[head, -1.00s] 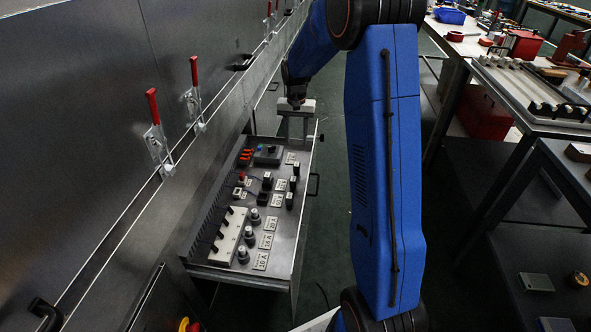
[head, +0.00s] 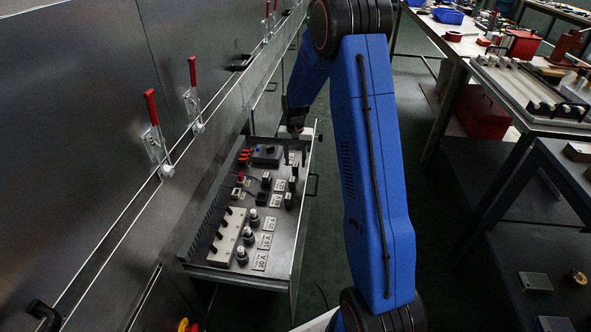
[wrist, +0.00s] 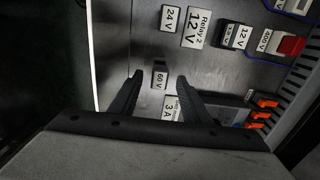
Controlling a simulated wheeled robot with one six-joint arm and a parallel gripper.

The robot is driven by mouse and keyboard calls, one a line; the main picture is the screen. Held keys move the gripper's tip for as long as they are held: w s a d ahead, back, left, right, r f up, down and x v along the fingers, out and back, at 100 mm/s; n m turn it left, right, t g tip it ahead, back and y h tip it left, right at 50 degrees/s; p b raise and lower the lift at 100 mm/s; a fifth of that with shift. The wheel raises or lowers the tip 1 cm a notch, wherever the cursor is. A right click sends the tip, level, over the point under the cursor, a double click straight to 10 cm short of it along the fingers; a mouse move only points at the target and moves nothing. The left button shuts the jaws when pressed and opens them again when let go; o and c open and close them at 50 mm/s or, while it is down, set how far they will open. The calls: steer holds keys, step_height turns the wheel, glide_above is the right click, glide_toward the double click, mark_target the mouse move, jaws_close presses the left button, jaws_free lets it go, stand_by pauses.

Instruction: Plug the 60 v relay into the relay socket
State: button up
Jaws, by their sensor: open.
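The 60 V relay (wrist: 158,80) is a small dark block with a white label. In the wrist view it shows between my open fingertips; I cannot tell how far below them it is. In the head view it appears to be the dark block (head: 295,169) at the drawer's right edge, nearest my gripper (head: 298,134). My gripper (wrist: 158,73) is open and empty, pointing down over the drawer's far end. A "Relay 2 12 V" plate (wrist: 195,27) lies beyond, beside 12 V blocks (wrist: 231,36). I cannot tell which part is the relay socket.
The open drawer (head: 225,275) also holds a 24 V block (wrist: 169,18), a 3 A plate (wrist: 174,107), orange-levered connectors (head: 244,156), knobs and a white strip. Red-handled clamps (head: 152,107) line the dryer wall at left. A workbench (head: 450,45) stands at right.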

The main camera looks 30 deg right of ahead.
mark_target(296, 164)
steer(key=shift+w+d+f, duration=0.1)
steer(key=shift+f, duration=1.45)
jaws_close()
